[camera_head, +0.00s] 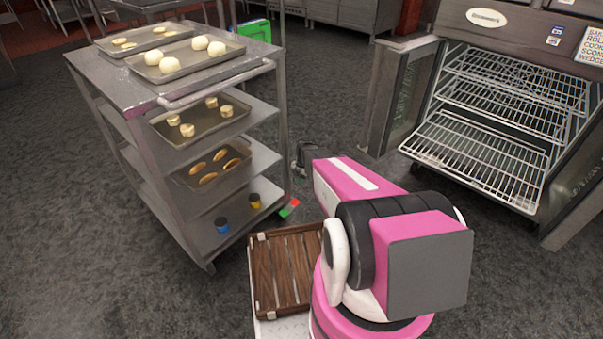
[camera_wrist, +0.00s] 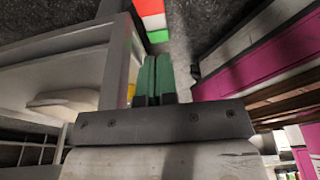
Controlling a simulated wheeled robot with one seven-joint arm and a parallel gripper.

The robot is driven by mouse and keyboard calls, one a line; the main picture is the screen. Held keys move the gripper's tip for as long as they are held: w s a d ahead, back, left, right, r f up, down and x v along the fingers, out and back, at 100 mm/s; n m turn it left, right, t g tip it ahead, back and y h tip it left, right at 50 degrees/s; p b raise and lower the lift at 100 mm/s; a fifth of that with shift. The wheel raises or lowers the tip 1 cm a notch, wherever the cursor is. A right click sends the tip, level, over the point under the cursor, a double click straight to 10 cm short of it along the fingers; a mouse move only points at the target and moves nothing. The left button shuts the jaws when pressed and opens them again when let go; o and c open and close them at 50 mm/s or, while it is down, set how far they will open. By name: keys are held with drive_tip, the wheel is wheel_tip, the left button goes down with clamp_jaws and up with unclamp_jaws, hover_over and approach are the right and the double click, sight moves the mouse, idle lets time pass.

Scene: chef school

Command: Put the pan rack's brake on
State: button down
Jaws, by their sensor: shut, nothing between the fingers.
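The pan rack (camera_head: 170,75) is a grey metal trolley with several shelves, standing upright at the left in the head view. A small red and green piece, apparently its brake (camera_head: 289,208), shows low by the rack's near right corner post. In the wrist view the brake (camera_wrist: 152,18) shows red, white and green at the top, just beyond my fingertips. My gripper (camera_wrist: 154,62) has its green fingers together and empty, beside the rack's post (camera_wrist: 118,60). Whether the fingertips touch the brake I cannot tell. In the head view my arm hides most of the gripper.
A slatted wooden crate (camera_head: 283,268) lies beside my arm. An open oven with wire racks (camera_head: 480,140) stands at right. Grey floor is free at front left.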

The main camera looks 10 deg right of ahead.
sight(298, 202)
drive_tip(key=f, duration=0.7)
drive_tip(key=a+f, duration=0.1)
drive_tip(key=f, duration=0.3)
drive_tip(key=shift+s+f, duration=0.25)
drive_tip(key=shift+s, duration=0.05)
drive_tip(key=shift+d+f, duration=0.15)
drive_tip(key=shift+f, duration=0.35)
drive_tip(key=shift+w+d+f+g+y, duration=0.25)
drive_tip(key=shift+f+g+y, duration=0.05)
drive_tip(key=shift+f+y, duration=0.1)
drive_tip(key=shift+w+d+f, duration=0.15)
drive_tip(key=shift+d+f, duration=0.05)
drive_tip(key=shift+f, duration=0.35)
drive_tip(key=shift+w+d+f, duration=0.1)
drive_tip(key=shift+d+f, duration=0.1)
drive_tip(key=shift+f, duration=0.35)
